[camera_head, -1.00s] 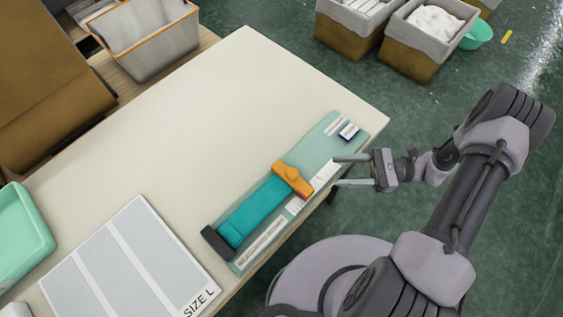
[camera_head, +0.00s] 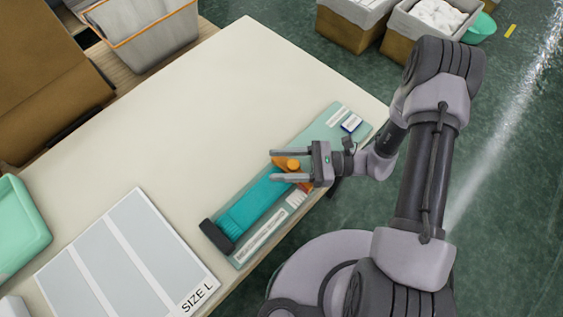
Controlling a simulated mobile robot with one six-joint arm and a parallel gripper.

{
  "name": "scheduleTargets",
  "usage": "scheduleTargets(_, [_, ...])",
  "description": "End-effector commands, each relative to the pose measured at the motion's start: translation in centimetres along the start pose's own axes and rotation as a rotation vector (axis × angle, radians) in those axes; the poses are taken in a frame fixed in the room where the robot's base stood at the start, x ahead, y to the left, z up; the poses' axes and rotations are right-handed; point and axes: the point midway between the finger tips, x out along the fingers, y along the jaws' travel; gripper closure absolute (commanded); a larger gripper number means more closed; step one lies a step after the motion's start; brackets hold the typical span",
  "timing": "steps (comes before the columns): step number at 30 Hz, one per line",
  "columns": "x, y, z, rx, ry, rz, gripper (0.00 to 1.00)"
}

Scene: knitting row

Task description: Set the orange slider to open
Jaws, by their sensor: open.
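The orange slider (camera_head: 281,163) sits across the teal track, toward its upper right end, on a pale green board (camera_head: 325,126). The teal strip (camera_head: 247,208) runs from the slider down to a dark end block (camera_head: 216,237). My gripper (camera_head: 273,165) is open, with its two fingers pointing left over the slider. The slider shows between and under the fingers, and the gripper partly hides it. I cannot tell whether the fingers touch it.
A grey panel marked SIZE L (camera_head: 128,250) lies at the lower left, and a mint tray (camera_head: 22,228) at the far left. The table's middle (camera_head: 190,120) is clear.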

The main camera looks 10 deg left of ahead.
Motion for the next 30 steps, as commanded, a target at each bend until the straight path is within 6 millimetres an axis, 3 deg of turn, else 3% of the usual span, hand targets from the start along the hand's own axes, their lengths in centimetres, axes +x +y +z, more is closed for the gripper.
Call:
scheduleTargets(2, [-0.02, -0.01, 0.01, 0.0, 0.0, 0.0, 0.51])
scheduleTargets(9, [-0.03, 0.0, 0.0, 0.0, 0.0, 0.0, 0.98])
scheduleTargets(10, [-0.03, 0.0, 0.0, 0.0, 0.0, 0.0, 1.0])
scheduleTargets(30, [-0.04, 0.01, -0.01, 0.0, 0.0, 0.001, 1.0])
